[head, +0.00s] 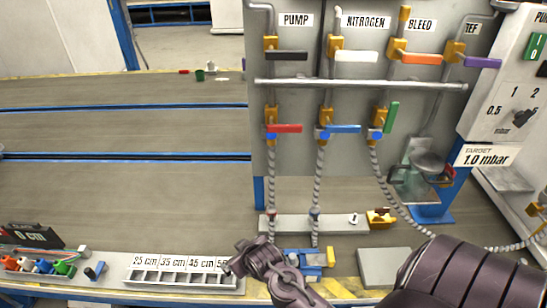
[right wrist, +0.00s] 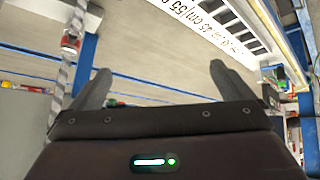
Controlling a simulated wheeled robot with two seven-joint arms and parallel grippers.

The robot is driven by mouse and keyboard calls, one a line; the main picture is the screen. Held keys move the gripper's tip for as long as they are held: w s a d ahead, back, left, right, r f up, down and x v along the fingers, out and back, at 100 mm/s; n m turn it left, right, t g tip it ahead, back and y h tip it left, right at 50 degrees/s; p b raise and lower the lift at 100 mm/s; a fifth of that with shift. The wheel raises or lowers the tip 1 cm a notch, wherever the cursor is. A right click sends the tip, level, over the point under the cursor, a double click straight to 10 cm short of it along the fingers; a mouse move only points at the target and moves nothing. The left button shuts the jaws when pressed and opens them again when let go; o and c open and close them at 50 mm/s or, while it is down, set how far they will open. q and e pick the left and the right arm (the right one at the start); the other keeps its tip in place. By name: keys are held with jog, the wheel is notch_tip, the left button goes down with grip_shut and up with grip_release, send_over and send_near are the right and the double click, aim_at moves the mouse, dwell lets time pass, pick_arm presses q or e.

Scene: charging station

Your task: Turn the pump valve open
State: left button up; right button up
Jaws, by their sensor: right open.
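The PUMP label (head: 296,20) is at the top of the grey panel in the head view. Below it is a brass valve (head: 271,43) with a black lever (head: 287,56) lying level, pointing right. A lower valve on the same line has a red lever (head: 285,128), also level. My right gripper (head: 246,256) is low at the front, well below the panel valves and touching none of them. In the right wrist view its two fingers (right wrist: 160,70) are apart with nothing between them. My left gripper is not in view.
Neighbouring levers are white (head: 356,57), orange (head: 421,59), purple (head: 482,62), blue (head: 344,128) and green (head: 393,117). A horizontal rail (head: 360,85) crosses the panel between the rows. Braided hoses (head: 319,180) hang below. A labelled tray (head: 180,278) is at the front.

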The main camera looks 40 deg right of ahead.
aim_at(287, 52)
jog(key=w+d+r+m+t+h, duration=0.1)
jog(key=w+d+r+t+h, duration=0.25)
jog(key=r, duration=0.75)
jog(key=w+d+r+m+t, duration=0.1)
jog(key=w+d+r+t, duration=0.2)
jog(key=w+d+r, duration=0.5)
jog(key=s+d+r+m+t+h, duration=0.1)
jog(key=s+d+r+m+h, duration=0.1)
jog(key=r, duration=0.7)
jog(key=s+d+r+m+h, duration=0.2)
jog(key=d+r+h, duration=0.1)
jog(key=r, duration=0.6)
jog(key=s+d+r+m+t+h+p, duration=0.1)
jog(key=s+d+r+m+h, duration=0.1)
jog(key=r+h, duration=0.3)
jog(key=shift+s+d+r+m+t, duration=0.1)
jog(key=shift+r+m, duration=0.05)
jog(key=shift+r, duration=0.55)
jog(key=shift+s+d+r+m+t, duration=0.1)
jog(key=shift+s+d+r+t, duration=0.05)
jog(key=shift+r, duration=0.5)
jog(key=shift+s+d+r+m+t, duration=0.1)
jog(key=shift+r+m, duration=0.05)
jog(key=shift+r, duration=0.55)
jog(key=p+x, duration=0.2)
jog(key=x, duration=0.4)
jog(key=shift+w, duration=0.1)
jog(key=shift+w+d+r, duration=0.15)
jog(key=shift+w+d, duration=0.3)
jog(key=shift+w, duration=0.05)
